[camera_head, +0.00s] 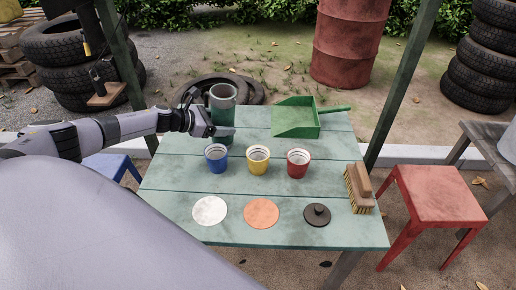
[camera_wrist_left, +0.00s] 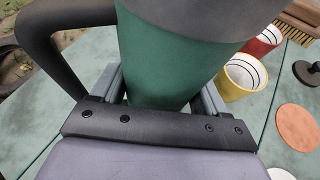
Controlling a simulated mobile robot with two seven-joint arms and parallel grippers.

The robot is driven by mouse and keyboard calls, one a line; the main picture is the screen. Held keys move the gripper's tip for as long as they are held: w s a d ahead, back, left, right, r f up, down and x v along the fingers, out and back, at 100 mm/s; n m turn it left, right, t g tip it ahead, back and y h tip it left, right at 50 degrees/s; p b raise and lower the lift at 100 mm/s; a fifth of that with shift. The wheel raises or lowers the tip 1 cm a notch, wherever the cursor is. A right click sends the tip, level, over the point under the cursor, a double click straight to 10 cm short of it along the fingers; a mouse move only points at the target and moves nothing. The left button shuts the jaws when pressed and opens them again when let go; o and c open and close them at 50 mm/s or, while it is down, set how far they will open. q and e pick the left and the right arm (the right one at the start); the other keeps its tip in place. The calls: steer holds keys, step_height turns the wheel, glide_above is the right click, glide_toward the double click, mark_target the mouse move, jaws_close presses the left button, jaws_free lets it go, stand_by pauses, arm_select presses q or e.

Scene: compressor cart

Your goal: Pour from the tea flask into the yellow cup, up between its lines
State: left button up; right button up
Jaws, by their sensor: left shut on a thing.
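The tea flask (camera_head: 222,107) is a green cylinder with a grey upper part and a dark handle. My left gripper (camera_head: 208,126) is shut around its body, behind the blue cup. In the left wrist view the flask (camera_wrist_left: 165,60) fills the space between the fingers (camera_wrist_left: 165,95). The flask looks about upright; I cannot tell if it touches the table. The yellow cup (camera_head: 257,161) stands upright in the middle of the row, with dark lines inside its pale wall. It also shows in the left wrist view (camera_wrist_left: 238,82). My right gripper is not in view.
A blue cup (camera_head: 216,160) and a red cup (camera_head: 298,165) flank the yellow one on the green table (camera_head: 165,184). In front lie a white disc (camera_head: 210,211), an orange disc (camera_head: 261,213) and a dark lid (camera_head: 317,214). A brush (camera_head: 360,188) and green dustpan (camera_head: 297,120) are right and behind.

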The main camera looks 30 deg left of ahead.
arm_select(q)
steer(key=shift+r+m+y+p, duration=0.3)
steer(key=shift+r+m+p, duration=0.15)
steer(key=shift+p, duration=0.5)
steer(key=shift+d+m+y+p, duration=0.1)
steer(key=shift+m+y+p, duration=0.5)
steer(key=shift+p, duration=0.4)
steer(key=shift+m+y+p, duration=0.25)
steer(key=shift+y+p, duration=0.15)
steer(key=shift+p, duration=0.05)
steer(key=shift+d+r+p, duration=0.15)
steer(key=shift+p, duration=0.25)
steer(key=shift+d+r+m+y+p, duration=0.1)
steer(key=shift+r+m+y+p, duration=0.15)
steer(key=shift+m+y+p, duration=0.2)
steer(key=shift+f, duration=0.1)
steer(key=shift+a+f+m+y, duration=0.2)
steer(key=shift+m+y, duration=0.25)
steer(key=shift+y, duration=0.1)
steer(key=shift+a+r+m+y, duration=0.25)
steer(key=shift+r+m+y, duration=0.15)
steer(key=shift+y, duration=0.1)
stand_by(1.1)
